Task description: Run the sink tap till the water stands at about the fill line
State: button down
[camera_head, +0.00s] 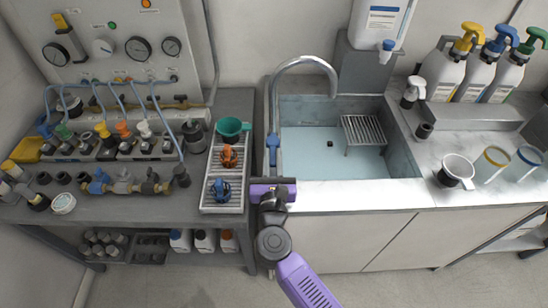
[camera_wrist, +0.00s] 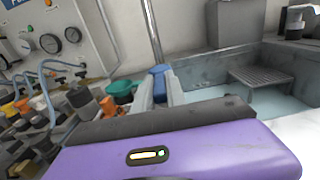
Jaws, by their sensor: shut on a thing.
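The sink (camera_head: 300,108) has a curved chrome tap (camera_head: 305,62) at its left side, with a blue lever (camera_head: 272,141) low on the post. My gripper (camera_head: 272,168) reaches in from the front and is shut on this lever. In the wrist view the two pale fingertips (camera_wrist: 160,88) stand either side of the blue lever (camera_wrist: 158,70). The basin looks pale blue inside (camera_head: 310,150); I cannot tell how deep any water stands. No stream shows under the spout, and I cannot make out a fill line.
A wire rack (camera_head: 363,130) stands in the basin's right part. A drip tray (camera_head: 222,207) with a green funnel (camera_head: 231,127) and orange and blue fittings lies left of my gripper. A white dispenser (camera_head: 381,22) stands behind the sink. Cups (camera_head: 490,163) stand at the right.

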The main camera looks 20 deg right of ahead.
jog(key=c, duration=1.4)
grip_release()
jog(key=shift+o, duration=0.2)
jog(key=b+v, duration=0.1)
jog(key=v, duration=0.6)
jog(key=shift+s+a, duration=0.15)
jog(key=shift+s, duration=0.25)
